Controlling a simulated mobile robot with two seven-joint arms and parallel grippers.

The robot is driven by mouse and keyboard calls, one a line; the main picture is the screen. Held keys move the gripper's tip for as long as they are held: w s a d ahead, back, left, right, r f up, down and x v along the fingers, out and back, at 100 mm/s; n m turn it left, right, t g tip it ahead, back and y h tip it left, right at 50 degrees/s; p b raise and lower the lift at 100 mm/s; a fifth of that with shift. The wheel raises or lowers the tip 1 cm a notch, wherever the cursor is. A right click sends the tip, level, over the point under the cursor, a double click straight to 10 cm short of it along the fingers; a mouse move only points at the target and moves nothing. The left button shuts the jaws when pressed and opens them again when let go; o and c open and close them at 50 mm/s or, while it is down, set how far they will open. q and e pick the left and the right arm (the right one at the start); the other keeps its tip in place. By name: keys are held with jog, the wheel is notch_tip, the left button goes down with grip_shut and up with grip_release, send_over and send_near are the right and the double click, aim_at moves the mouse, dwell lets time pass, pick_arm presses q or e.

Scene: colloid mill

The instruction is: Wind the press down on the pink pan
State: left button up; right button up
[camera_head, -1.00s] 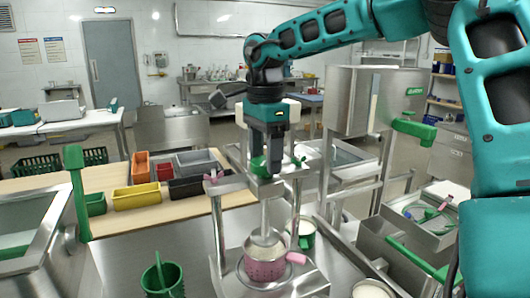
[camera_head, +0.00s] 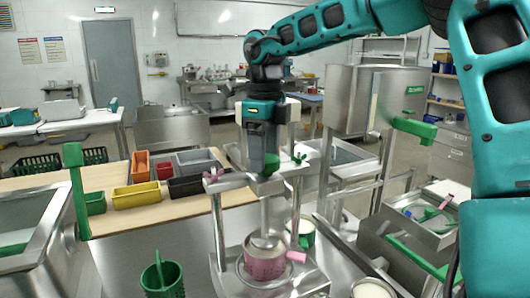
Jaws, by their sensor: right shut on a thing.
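The pink pan (camera_head: 264,265) sits on the base plate of the steel press (camera_head: 240,181), its pink handle (camera_head: 296,257) pointing right. The press screw (camera_head: 265,213) comes down to a round steel plate (camera_head: 263,243) at the pan's mouth; whether it touches the contents cannot be told. My right gripper (camera_head: 265,160) points down above the press crossbar and is shut on the green knob (camera_head: 264,162) at the top of the screw, partly hiding it. My left gripper is not in view.
A green basket (camera_head: 162,279) stands left of the press, and a green cup (camera_head: 306,233) stands behind it. Coloured bins, among them a yellow one (camera_head: 136,197), line the wooden table at left.

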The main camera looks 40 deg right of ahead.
jog(key=m, duration=0.5)
jog(key=shift+m, duration=0.3)
jog(key=m, duration=0.5)
jog(key=shift+b, duration=0.3)
jog(key=shift+m, duration=0.3)
jog(key=o, duration=1.1)
jog(key=shift+c, duration=0.2)
notch_tip(320, 180, up, 13)
jog(key=p, duration=0.1)
jog(key=shift+f, duration=0.1)
